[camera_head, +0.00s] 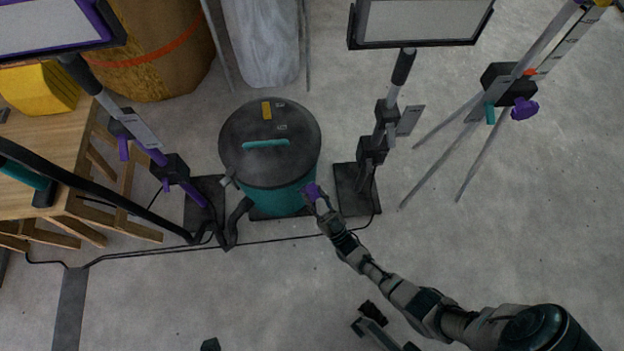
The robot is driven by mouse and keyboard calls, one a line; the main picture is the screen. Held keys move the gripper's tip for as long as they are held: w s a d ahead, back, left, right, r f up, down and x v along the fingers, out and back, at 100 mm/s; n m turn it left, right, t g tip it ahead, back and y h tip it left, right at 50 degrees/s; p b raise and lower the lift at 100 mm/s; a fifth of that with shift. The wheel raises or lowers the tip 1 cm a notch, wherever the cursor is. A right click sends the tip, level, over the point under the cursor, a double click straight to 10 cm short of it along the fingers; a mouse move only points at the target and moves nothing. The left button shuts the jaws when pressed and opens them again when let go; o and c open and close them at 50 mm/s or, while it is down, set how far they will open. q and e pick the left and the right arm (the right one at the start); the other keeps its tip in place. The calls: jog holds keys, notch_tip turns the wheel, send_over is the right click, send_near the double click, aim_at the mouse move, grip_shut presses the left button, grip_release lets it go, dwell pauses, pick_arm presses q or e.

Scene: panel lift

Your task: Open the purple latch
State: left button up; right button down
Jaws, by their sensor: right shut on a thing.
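A purple latch (311,188) shows at the lower right side of the teal drum (272,197) with the black lid. My right arm reaches up from the bottom right. My right gripper (316,199) is shut on the purple latch, and its fingers hide part of it. I cannot tell how far the latch is turned. The drum lid, with a teal handle (266,143), lies on the drum.
A panel stand (368,160) stands close right of the drum. Another with purple parts (172,168) stands left, beside a wooden table (52,150). A tripod (480,115) with a purple knob is at right. Cables cross the floor. The lower middle floor is mostly clear.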

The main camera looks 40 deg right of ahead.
jog(key=shift+s+f+t, duration=0.15)
jog(key=shift+s+t, duration=0.05)
jog(key=shift+t, duration=0.1)
jog(key=c, duration=0.8)
grip_release()
jog(key=shift+o, duration=0.2)
jog(key=v, duration=1.2)
